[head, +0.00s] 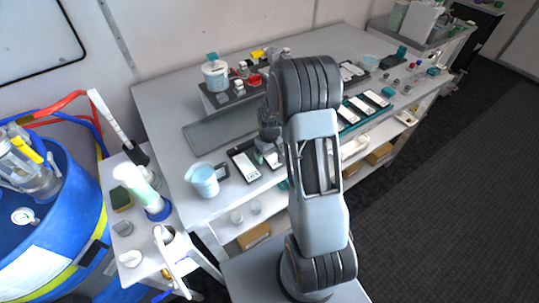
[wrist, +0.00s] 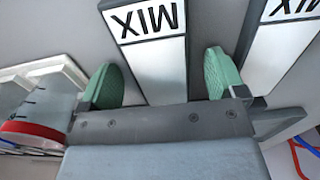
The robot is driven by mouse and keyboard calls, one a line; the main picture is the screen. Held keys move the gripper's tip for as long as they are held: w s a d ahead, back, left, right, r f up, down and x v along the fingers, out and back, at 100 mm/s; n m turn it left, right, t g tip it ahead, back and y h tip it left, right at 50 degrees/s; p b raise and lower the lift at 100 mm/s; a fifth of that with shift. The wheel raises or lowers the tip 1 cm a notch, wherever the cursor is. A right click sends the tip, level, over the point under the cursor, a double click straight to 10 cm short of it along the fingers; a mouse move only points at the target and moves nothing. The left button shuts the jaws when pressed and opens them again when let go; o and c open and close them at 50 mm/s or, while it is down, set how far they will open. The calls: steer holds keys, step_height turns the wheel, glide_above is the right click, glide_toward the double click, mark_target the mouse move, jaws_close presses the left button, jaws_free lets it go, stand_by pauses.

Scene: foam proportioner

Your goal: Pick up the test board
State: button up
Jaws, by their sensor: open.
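In the head view, two white-faced boards with dark edges, one at the left (head: 244,166) and one at the right (head: 272,158), lie near the front edge of the bench. In the wrist view, a board marked MIX (wrist: 157,66) lies between my fingers, and a second MIX board (wrist: 283,55) lies to the right. No label reads "test", so I cannot tell which is the test board. My gripper (wrist: 163,80) is open, with a green pad on each side of the first board. Whether the pads touch it is unclear. My arm partly hides the gripper in the head view.
A light-blue beaker (head: 203,181) stands left of the boards. A grey flat plate (head: 221,128) lies behind them. A teal tray with several white boards (head: 366,104) is at the right. A raised stand with a jar (head: 216,75) is at the back.

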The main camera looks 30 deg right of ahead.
steer(key=c, duration=1)
